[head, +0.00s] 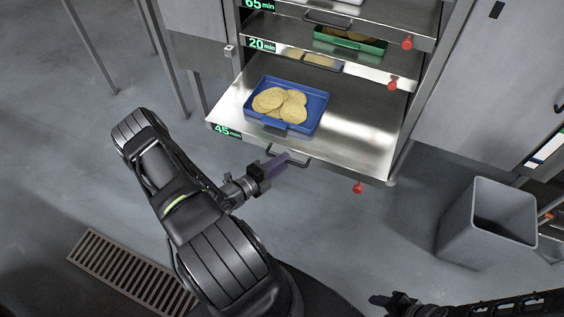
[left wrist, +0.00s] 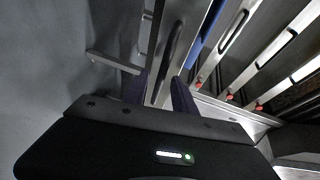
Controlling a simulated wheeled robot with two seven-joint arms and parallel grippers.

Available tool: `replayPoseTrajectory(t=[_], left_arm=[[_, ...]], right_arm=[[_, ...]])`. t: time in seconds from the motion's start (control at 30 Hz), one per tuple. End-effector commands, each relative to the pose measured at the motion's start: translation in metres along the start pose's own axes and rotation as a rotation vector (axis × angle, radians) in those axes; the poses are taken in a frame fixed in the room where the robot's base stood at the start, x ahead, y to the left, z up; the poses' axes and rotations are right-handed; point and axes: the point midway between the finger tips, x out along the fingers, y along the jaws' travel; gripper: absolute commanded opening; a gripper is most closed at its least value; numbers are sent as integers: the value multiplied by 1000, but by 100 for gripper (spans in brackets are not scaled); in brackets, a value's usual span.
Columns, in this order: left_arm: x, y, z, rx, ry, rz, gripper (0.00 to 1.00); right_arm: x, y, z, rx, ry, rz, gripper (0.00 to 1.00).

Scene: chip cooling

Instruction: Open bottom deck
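The bottom deck (head: 350,145), labelled 45 min, is a steel shelf that sticks out well past the decks above it. A blue tray (head: 318,116) with several round yellow chips (head: 280,104) rests on it. Its dark handle (head: 297,161) is on the front edge. My left gripper (head: 281,161) is at the left part of this handle. In the left wrist view its two fingers (left wrist: 160,92) stand apart, with the dark handle bar (left wrist: 172,52) ahead between them. I cannot tell if they touch it. My right gripper (head: 385,300) is low in the head view, away from the rack, its fingers unclear.
Above are the 20 min deck (head: 365,68) and the 65 min deck, with a green tray (head: 350,42) on the former level. Red knobs (head: 358,187) mark the deck fronts. A grey bin (head: 487,220) stands at right. Floor before the deck is clear.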

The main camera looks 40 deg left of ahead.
Motion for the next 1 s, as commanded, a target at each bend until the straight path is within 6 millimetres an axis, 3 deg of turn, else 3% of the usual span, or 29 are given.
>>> replayPoseTrajectory(t=[0.43, 1.0], left_arm=[[-66, 0, 1, 0, -2, 2, 32], [-72, 0, 0, 0, 0, 1, 32]], right_arm=[[-3, -1, 0, 0, 0, 0, 48], [-3, -1, 0, 0, 0, 0, 48]])
